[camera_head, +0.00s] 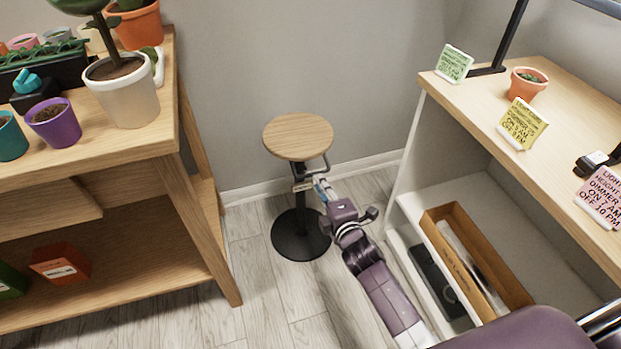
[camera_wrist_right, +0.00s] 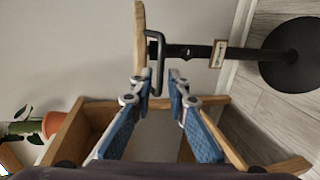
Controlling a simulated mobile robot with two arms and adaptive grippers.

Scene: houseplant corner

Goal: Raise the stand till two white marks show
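The stand has a round wooden top (camera_head: 298,136), a dark column and a round black base (camera_head: 300,236) on the floor. A dark loop handle (camera_head: 318,170) hangs under the top; the handle also shows in the right wrist view (camera_wrist_right: 151,62). A small tan-framed plate (camera_wrist_right: 218,54) sits on the column; it is too small to make out white marks. My right gripper (camera_head: 320,184) is at the stand, below the top. In the wrist view its blue-padded fingers (camera_wrist_right: 159,76) are apart, with the handle's near end between them. Contact cannot be told. My left gripper is out of view.
A wooden plant bench (camera_head: 190,215) with pots stands at the left. A white-sided shelf unit (camera_head: 412,165) with light cards and an open cardboard box (camera_head: 513,285) stands at the right. Bare floor lies between them; the wall is close behind the stand.

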